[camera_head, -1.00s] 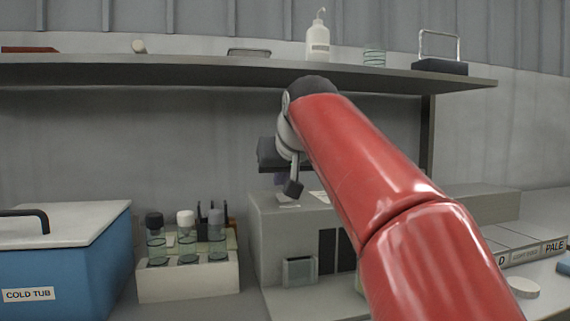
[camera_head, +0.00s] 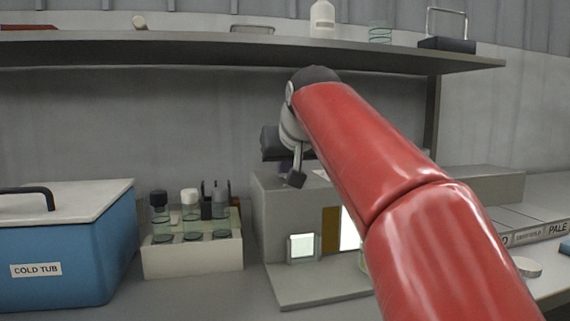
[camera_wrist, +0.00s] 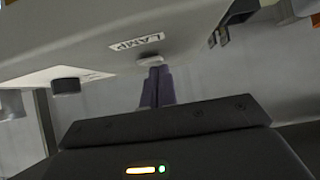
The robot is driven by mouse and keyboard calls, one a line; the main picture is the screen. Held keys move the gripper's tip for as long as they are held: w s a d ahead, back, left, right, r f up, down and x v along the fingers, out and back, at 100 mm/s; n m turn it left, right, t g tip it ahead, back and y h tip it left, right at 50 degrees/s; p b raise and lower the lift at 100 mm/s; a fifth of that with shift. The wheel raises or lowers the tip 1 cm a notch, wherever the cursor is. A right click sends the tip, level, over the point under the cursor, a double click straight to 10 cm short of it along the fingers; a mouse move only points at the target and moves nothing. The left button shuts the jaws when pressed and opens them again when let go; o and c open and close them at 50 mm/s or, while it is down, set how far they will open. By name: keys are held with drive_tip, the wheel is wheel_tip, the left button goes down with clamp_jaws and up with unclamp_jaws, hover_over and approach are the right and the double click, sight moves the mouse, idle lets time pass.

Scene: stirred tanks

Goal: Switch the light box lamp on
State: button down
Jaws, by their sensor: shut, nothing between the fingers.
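The light box (camera_head: 282,208) is a grey housing on the bench, partly hidden behind my red arm. Its front panel (camera_head: 350,230) glows white beside a brown strip (camera_head: 331,230), and a small square glass cell (camera_head: 303,247) in front looks bright. In the wrist view, a white label reading LAMP (camera_wrist: 136,43) sits on the housing beside a round pale button (camera_wrist: 150,61). My gripper (camera_wrist: 154,72) is shut and empty, its purple fingertips at the button and seemingly touching it. In the head view the fingers are mostly hidden.
A blue cold tub (camera_head: 70,250) and a white rack (camera_head: 193,257) with capped vials stand left of the light box. A shelf (camera_head: 200,50) runs above my arm. A black knob (camera_wrist: 66,86) sticks out of the housing near the label.

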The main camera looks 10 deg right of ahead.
drive_tip(key=shift+s+f, duration=0.15)
drive_tip(key=shift+s, duration=0.6)
wheel_tip(320, 180, up, 5)
drive_tip(key=p, duration=0.2)
drive_tip(key=shift+w+p, duration=0.15)
drive_tip(key=shift+p, duration=0.15)
drive_tip(key=s+r, duration=0.5)
drive_tip(key=r, duration=0.2)
drive_tip(key=shift+s+r, duration=0.2)
drive_tip(key=shift+s, duration=0.2)
